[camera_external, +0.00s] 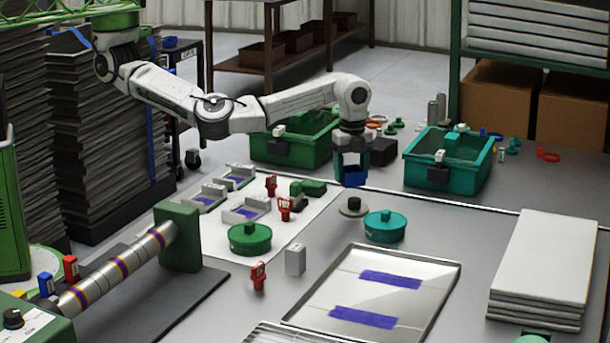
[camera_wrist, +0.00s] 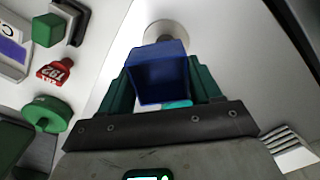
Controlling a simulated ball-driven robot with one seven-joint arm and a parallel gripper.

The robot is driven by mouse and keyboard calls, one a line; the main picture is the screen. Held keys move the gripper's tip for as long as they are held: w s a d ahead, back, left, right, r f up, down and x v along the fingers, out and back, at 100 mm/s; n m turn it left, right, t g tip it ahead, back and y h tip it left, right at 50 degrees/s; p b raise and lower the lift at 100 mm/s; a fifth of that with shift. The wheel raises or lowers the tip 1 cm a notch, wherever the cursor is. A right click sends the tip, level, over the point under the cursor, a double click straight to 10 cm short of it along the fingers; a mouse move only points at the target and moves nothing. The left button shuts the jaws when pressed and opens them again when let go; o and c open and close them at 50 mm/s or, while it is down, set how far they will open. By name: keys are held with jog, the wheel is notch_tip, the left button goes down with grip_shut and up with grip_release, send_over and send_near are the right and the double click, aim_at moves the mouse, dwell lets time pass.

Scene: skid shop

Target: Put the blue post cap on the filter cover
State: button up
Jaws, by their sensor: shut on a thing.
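The blue post cap (camera_external: 355,179) is a square, dark blue piece held between the fingers of my gripper (camera_external: 352,163), above the table. In the wrist view the cap (camera_wrist: 160,72) fills the space between the green fingers. Below it is a grey disc with a dark knob (camera_external: 353,207). To its right is a round teal lidded piece (camera_external: 385,228); only a sliver shows under the cap in the wrist view. A round green lidded piece (camera_external: 250,239) stands on the white sheet. I cannot tell for certain which round piece is the filter cover.
A green bin (camera_external: 290,150) and a teal bin (camera_external: 440,172) stand behind. A metal tray (camera_external: 375,300) with purple strips lies in front. Red tags (camera_external: 285,208) and a small grey block (camera_external: 295,260) stand at left. White panels (camera_external: 545,262) are stacked at right.

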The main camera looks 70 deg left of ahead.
aim_at(355, 185)
jog(key=shift+w+d+f, duration=0.15)
jog(key=shift+w+f, duration=0.2)
jog(key=shift+f, duration=0.1)
jog(key=shift+w+f+b, duration=0.1)
jog(key=shift+f+b, duration=0.5)
jog(key=shift+f, duration=1)
jog(key=shift+f, duration=0.1)
jog(key=o, duration=1)
jog(key=shift+o, duration=0.2)
jog(key=shift+d, duration=0.1)
notch_tip(355, 185, up, 12)
jog(key=p, duration=0.2)
